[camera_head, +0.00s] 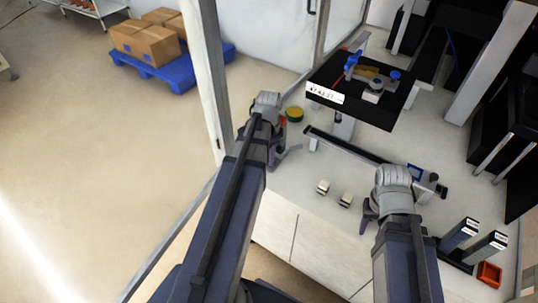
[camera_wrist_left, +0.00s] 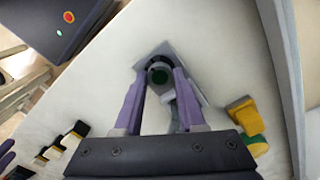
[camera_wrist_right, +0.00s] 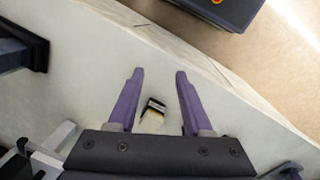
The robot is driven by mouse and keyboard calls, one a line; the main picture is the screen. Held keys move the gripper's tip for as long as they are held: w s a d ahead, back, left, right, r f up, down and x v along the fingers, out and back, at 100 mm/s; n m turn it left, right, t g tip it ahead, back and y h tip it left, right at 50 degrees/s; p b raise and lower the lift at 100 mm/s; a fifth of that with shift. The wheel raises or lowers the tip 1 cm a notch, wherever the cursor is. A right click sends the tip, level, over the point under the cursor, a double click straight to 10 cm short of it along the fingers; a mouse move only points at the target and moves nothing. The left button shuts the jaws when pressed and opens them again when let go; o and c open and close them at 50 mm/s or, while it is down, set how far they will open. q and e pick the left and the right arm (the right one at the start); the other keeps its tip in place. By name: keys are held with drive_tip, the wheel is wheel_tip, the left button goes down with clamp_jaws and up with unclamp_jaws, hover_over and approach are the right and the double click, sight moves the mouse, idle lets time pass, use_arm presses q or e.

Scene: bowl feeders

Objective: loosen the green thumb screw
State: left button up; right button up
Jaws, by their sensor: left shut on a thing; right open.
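In the head view my left gripper (camera_head: 288,152) is low at the left side of the white table, and the screw is hidden there by the arm. My right gripper (camera_wrist_right: 160,73) is open and empty. In the head view it hangs at the table's front (camera_head: 368,214).
A small black-and-white block (camera_wrist_right: 153,108) lies below my right fingers; two such blocks (camera_head: 323,187) stand between the arms. A yellow-green round thing (camera_head: 295,114) is just beyond my left gripper. A black raised platform (camera_head: 330,75) stands behind. An orange bin (camera_head: 489,274) is front right.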

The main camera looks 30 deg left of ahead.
use_arm(q)
clamp_jaws()
drive_tip(key=shift+n, duration=0.3)
drive_tip(key=n, duration=0.2)
drive_tip(key=shift+n, duration=0.4)
drive_tip(key=n, duration=0.4)
drive_tip(key=shift+n, duration=0.3)
drive_tip(key=n, duration=0.4)
drive_tip(key=shift+n, duration=2)
